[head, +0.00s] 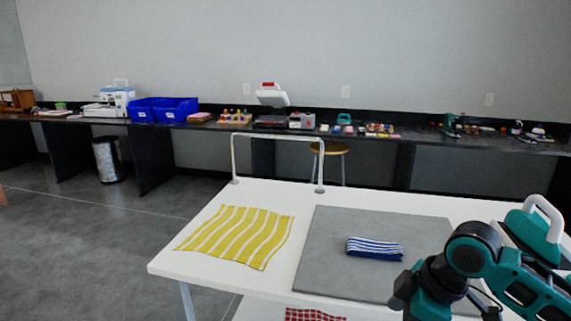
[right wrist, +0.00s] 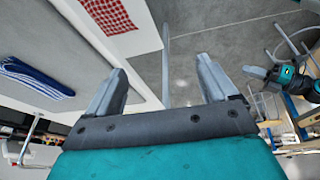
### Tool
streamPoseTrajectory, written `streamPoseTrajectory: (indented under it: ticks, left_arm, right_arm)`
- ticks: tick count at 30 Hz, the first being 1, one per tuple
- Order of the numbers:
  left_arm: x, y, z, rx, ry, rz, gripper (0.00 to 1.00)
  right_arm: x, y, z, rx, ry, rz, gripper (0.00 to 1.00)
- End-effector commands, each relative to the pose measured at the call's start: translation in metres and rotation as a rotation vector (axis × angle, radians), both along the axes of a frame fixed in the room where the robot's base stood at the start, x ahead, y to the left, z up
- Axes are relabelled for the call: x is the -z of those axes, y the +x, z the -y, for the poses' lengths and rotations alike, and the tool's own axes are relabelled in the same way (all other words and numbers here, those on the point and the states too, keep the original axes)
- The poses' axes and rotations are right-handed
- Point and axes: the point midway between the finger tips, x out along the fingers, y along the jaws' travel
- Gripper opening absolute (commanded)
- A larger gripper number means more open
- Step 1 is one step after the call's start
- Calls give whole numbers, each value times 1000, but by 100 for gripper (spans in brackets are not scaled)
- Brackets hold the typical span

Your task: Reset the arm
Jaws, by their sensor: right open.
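My right arm (head: 470,260) comes in at the lower right of the head view, bent over the near right corner of the white table; its jaws are not visible there. In the right wrist view my right gripper (right wrist: 160,88) is open, its two grey fingers wide apart with nothing between them. It points past the table edge towards the floor. A teal and black form (right wrist: 287,76) at the right edge of that view may be my left arm; its jaws are too small to read.
The white table (head: 185,262) bears a yellow striped cloth (head: 240,236), a grey mat (head: 330,235) with a folded blue striped cloth (head: 374,248), and a teal device with a white handle (head: 535,232). A red checked cloth (head: 312,314) lies nearer. Open floor (head: 90,245) is left.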

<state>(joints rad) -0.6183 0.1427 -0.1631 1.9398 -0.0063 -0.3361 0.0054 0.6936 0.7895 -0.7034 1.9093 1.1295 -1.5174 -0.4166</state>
Motion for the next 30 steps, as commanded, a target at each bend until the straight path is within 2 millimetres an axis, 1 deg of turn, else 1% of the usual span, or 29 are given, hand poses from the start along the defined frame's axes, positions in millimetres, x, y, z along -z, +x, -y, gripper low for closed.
streamPoseTrajectory:
  ticks: [1, 6, 9, 12, 14, 17, 20, 21, 24, 27, 30]
  left_arm:
    - [-1, 1, 0, 0, 0, 2, 0]
    - [0, 0, 0, 0, 0, 1, 0]
    - [0, 0, 0, 0, 0, 0, 0]
    - [0, -1, 0, 0, 0, -2, 0]
    - [1, -2, 0, -1, 0, -4, 0]
    - [2, -3, 0, 0, 0, -7, 0]
    - [2, -4, 0, 0, 0, -8, 0]
    - [2, -4, 0, 0, 0, -8, 0]
    - [2, -4, 0, 0, 0, -8, 0]
    - [2, -4, 0, 0, 0, -8, 0]
    - [2, -4, 0, 0, 1, -9, 0]
  right_arm:
    - [17, -2, -14, 30, 48, 11, 86]
    - [63, -1, -49, 181, 211, 97, 86]
    - [88, -7, -61, 290, 301, 143, 86]
    - [111, -16, -67, 404, 374, 190, 86]
    - [124, -24, -67, 475, 411, 218, 86]
    - [146, -42, -62, 594, 456, 264, 86]
    - [166, -65, -51, 706, 478, 312, 86]
    - [173, -76, -46, 747, 482, 330, 86]
    - [187, -102, -33, 827, 476, 372, 86]
    - [196, -124, -22, 877, 464, 406, 86]
    - [201, -137, -16, 902, 454, 427, 86]
